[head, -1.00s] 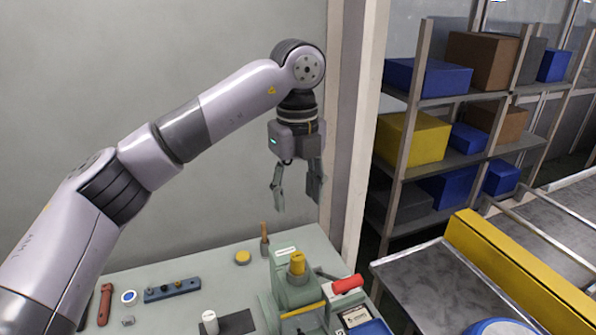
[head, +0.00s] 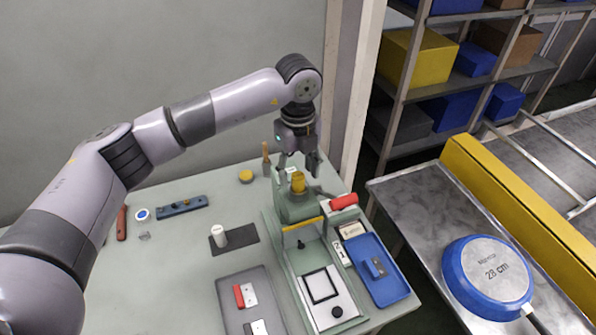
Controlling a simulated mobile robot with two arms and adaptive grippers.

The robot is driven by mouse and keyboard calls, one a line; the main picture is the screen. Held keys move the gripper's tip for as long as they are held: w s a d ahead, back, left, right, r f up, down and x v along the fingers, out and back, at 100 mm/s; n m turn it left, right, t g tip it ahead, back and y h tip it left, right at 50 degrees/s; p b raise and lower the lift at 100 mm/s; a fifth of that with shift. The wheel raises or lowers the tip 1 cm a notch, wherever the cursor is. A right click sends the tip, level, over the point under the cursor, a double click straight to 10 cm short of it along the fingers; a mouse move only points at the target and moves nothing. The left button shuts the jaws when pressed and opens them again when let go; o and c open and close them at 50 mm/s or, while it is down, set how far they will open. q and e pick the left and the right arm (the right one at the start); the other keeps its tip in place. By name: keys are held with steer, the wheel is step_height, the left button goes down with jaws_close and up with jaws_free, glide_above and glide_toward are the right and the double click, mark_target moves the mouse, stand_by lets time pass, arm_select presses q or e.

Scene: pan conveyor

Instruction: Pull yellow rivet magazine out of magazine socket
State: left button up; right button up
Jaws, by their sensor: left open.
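The yellow rivet magazine (head: 298,182) stands upright in the top of the green press-like machine (head: 284,206), whose top appears to be the magazine socket. My left gripper (head: 299,170) points down from above, open, with its fingers close to the top of the magazine. One finger shows to the left and one to the right, slightly behind it. I cannot tell whether they touch it. My right gripper is not in view.
A white cylinder (head: 218,235) stands on a dark pad. A blue pan (head: 460,270) lies on the conveyor at right.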

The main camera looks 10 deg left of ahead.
arm_select(q)
steer(key=shift+f, duration=1.35)
steer(key=shift+c, duration=0.2)
jaws_close()
steer(key=c, duration=0.6)
jaws_free()
steer(key=c, duration=0.5)
steer(key=shift+r+p, duration=1.1)
steer(key=shift+r, duration=1.15)
